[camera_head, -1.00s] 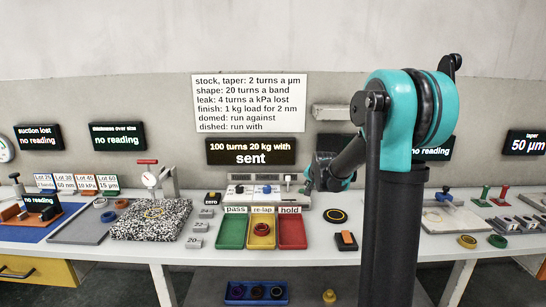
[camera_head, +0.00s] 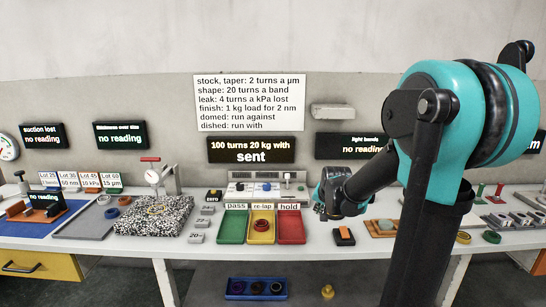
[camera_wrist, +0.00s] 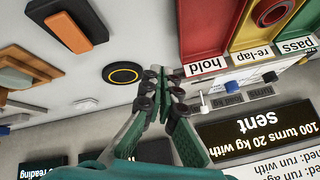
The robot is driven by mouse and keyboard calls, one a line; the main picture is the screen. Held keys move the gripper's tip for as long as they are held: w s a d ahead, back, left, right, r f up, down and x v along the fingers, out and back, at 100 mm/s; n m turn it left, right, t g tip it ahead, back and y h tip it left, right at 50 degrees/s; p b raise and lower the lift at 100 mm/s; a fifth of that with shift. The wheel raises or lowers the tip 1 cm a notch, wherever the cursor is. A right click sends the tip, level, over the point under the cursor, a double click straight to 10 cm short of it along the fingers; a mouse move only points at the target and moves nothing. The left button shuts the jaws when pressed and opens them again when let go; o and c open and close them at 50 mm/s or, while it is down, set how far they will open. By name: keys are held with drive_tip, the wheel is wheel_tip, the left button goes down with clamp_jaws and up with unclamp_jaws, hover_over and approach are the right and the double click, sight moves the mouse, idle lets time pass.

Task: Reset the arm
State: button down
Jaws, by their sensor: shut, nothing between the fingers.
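My arm, teal and black, stands at the right of the head view. My gripper (camera_head: 322,207) is over the bench, to the right of the red hold tray. In the wrist view my gripper (camera_wrist: 162,72) has its fingertips together with nothing between them. A black disc with a yellow ring (camera_wrist: 123,73) lies on the bench beside the fingertips in the wrist view. My gripper and forearm hide that disc in the head view.
Green (camera_head: 233,228), yellow (camera_head: 253,238) and red (camera_head: 290,228) trays sit mid-bench; the yellow one holds a red ring (camera_head: 261,225). An orange-topped black block (camera_head: 344,236) lies near the front edge. A granite plate (camera_head: 150,218) with a dial gauge stands left. The wall sign (camera_head: 252,150) reads "sent".

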drive_tip(key=s+f+n+g, duration=0.1)
drive_tip(key=s+f, duration=0.2)
drive_tip(key=s, duration=0.6)
drive_tip(key=s+d+f+n+g, duration=0.1)
drive_tip(key=s+f+n, duration=0.1)
drive_tip(key=s, duration=0.7)
drive_tip(key=s+d+f+n+g, duration=0.1)
drive_tip(key=s+f, duration=0.3)
drive_tip(key=s, duration=0.5)
drive_tip(key=shift+d+f+n+h, duration=0.15)
drive_tip(key=shift+f+n+h, duration=0.2)
drive_tip(key=shift+n, duration=0.25)
